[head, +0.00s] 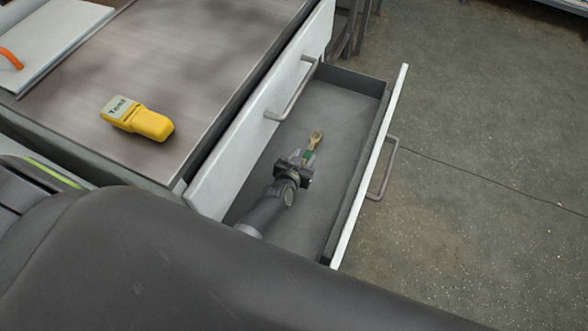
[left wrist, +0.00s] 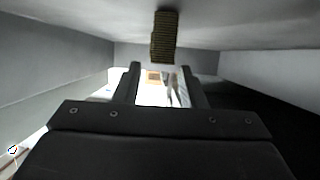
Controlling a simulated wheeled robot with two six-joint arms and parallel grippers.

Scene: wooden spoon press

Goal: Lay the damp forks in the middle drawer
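A drawer (head: 345,95) with a dark grey inside stands pulled out, its white front to the right. One light brown fork (head: 317,138) with a green band lies in it, tines toward the back; I cannot tell whether it is damp. My left gripper (head: 307,157) is down inside the drawer at the fork's banded end. In the left wrist view my left gripper (left wrist: 162,75) has its fingers apart with a clear gap. A ribbed brown piece (left wrist: 165,38), apparently the fork, shows above the gap, outside the fingers. My right gripper is not in view.
A shut white drawer front with a bar handle (head: 292,98) sits above the open drawer's left side. A yellow device (head: 137,118) lies on the metal worktop (head: 195,70). The drawer is otherwise bare where visible, and open floor (head: 480,150) lies to the right.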

